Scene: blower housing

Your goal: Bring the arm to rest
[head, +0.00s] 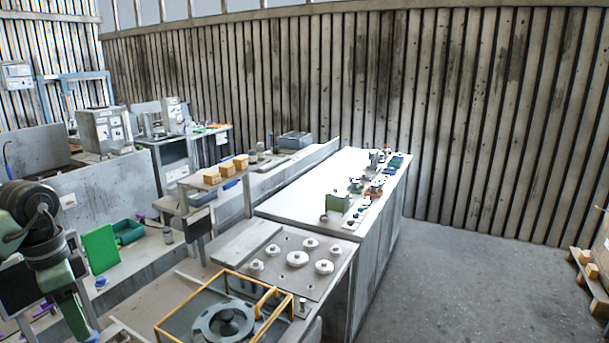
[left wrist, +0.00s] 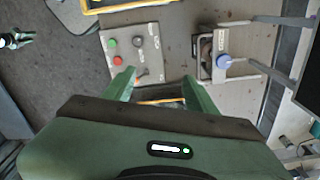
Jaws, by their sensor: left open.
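My left arm comes in at the left edge of the head view, with a dark round joint and a green link hanging down. My left gripper (left wrist: 158,85) shows in the left wrist view, its two green fingers apart with nothing held between them. Below it are the floor or bench surface and a grey box with red and green buttons (left wrist: 132,52). Part of a yellow edge shows between the fingers. My right gripper is in neither view.
A yellow frame (head: 168,328) surrounds a round grey housing (head: 225,320) near the bottom of the head view. Behind it, a plate (head: 276,268) carries several white round parts. A long white bench (head: 300,185) runs back. Open floor (head: 470,285) lies to the right.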

